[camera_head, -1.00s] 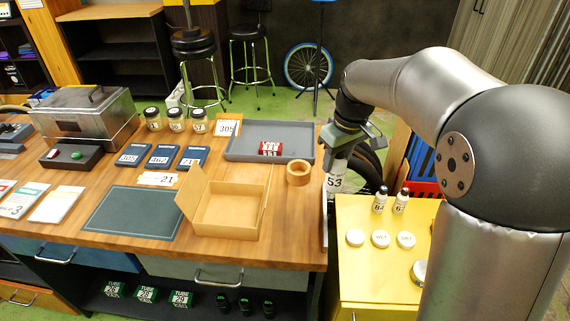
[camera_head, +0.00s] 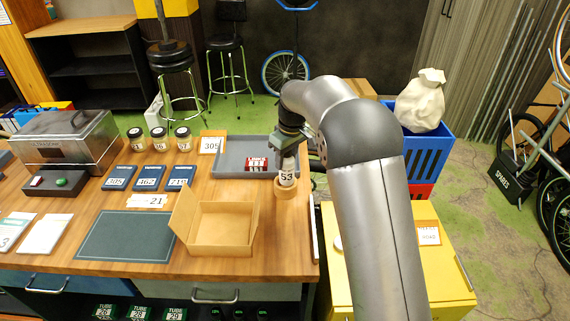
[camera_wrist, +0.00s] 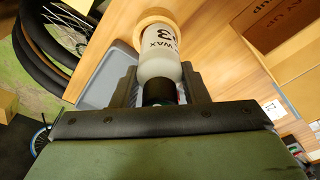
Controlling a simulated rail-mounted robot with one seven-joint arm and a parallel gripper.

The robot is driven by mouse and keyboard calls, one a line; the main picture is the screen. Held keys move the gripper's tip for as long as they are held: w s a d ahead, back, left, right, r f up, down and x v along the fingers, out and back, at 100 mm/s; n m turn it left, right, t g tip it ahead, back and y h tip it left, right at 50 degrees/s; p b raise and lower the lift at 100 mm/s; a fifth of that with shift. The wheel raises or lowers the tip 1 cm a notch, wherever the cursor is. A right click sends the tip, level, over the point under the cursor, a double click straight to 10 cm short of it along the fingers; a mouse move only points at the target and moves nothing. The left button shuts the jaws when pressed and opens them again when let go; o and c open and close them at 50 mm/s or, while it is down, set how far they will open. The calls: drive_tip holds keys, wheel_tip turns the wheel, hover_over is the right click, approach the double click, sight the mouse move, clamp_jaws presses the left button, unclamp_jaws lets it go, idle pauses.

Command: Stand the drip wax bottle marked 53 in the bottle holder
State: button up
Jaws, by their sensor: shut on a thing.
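The drip wax bottle marked 53 (camera_head: 287,174) is white with a dark cap and hangs cap-up in my gripper (camera_head: 291,150). The wrist view shows the jaws (camera_wrist: 160,88) shut around the dark cap end of the bottle (camera_wrist: 157,58). The bottle holder (camera_head: 282,193), a round tan wooden ring, stands on the workbench near its right edge. The bottle's lower end is at the holder's mouth, and the holder's rim (camera_wrist: 153,15) shows around the bottle's base in the wrist view. I cannot tell how deep the bottle sits.
An open cardboard box (camera_head: 228,222) stands left of the holder. A grey tray (camera_head: 228,163) with a red box (camera_head: 257,163) lies just behind. A yellow cabinet (camera_head: 420,270) stands to the right, partly hidden by my arm. The workbench front (camera_head: 280,262) is bare.

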sight(285, 168)
drive_tip(key=shift+w+a+f, duration=0.15)
drive_tip(key=shift+w+f, duration=0.15)
drive_tip(key=shift+f, duration=0.15)
drive_tip(key=shift+w+f, duration=0.15)
drive_tip(key=shift+f, duration=1.5)
drive_tip(key=shift+f, duration=0.4)
drive_tip(key=o, duration=1)
drive_tip(key=shift+o, duration=0.2)
